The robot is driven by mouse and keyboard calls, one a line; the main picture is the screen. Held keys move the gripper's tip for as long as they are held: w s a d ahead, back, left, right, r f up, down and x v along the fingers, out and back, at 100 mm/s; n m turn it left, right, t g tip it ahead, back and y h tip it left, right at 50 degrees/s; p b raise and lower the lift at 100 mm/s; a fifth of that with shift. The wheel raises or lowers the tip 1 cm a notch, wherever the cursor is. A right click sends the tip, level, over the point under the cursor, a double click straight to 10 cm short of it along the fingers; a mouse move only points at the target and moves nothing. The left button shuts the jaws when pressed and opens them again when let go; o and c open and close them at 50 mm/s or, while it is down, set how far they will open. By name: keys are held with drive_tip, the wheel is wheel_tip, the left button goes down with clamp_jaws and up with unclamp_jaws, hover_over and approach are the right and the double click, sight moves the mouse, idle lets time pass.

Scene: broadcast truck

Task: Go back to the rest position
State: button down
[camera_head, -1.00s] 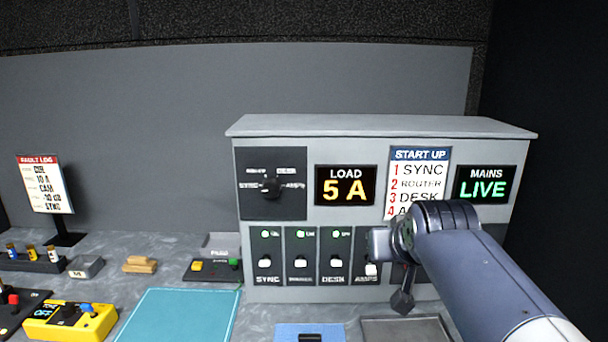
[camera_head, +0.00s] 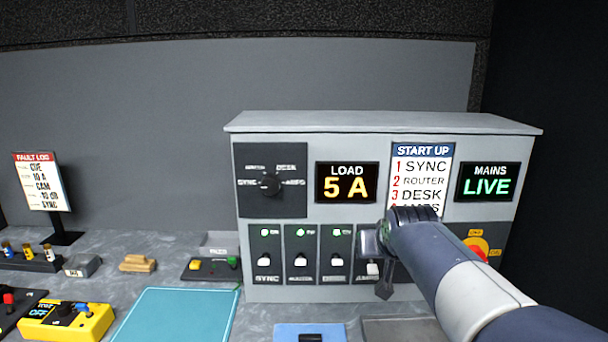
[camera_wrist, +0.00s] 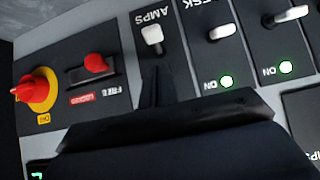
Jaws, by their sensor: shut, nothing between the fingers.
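My gripper (camera_head: 384,291) hangs in front of the lower right of the grey power panel (camera_head: 430,125), its fingers together and empty. In the wrist view the dark fingers (camera_wrist: 157,88) point at the AMPS switch (camera_wrist: 152,38), just below it in the picture; contact cannot be told. The AMPS switch also shows in the head view (camera_head: 372,268), beside my gripper. Its lamp is hidden. The SYNC (camera_head: 265,260), ROUTER (camera_head: 299,260) and DESK (camera_head: 336,260) switches have green lamps lit.
A red and yellow rotary knob (camera_head: 478,250) sits right of my arm. The displays read LOAD 5 A (camera_head: 346,183) and MAINS LIVE (camera_head: 487,183). A blue mat (camera_head: 180,315), yellow meter (camera_head: 66,320) and small parts lie on the bench at left. Space above the panel is clear.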

drive_tip(key=shift+w+r+g+p, duration=0.6)
drive_tip(key=shift+g+p, duration=0.45)
drive_tip(key=shift+p, duration=1.25)
drive_tip(key=shift+w+r+g+p, duration=0.55)
drive_tip(key=shift+g+p, duration=0.5)
drive_tip(key=shift+p, duration=1.25)
drive_tip(key=s+b+v, duration=0.1)
drive_tip(key=v, duration=1)
drive_tip(key=shift+d+f, duration=0.3)
drive_tip(key=shift+d, duration=0.1)
drive_tip(key=shift+r, duration=0.15)
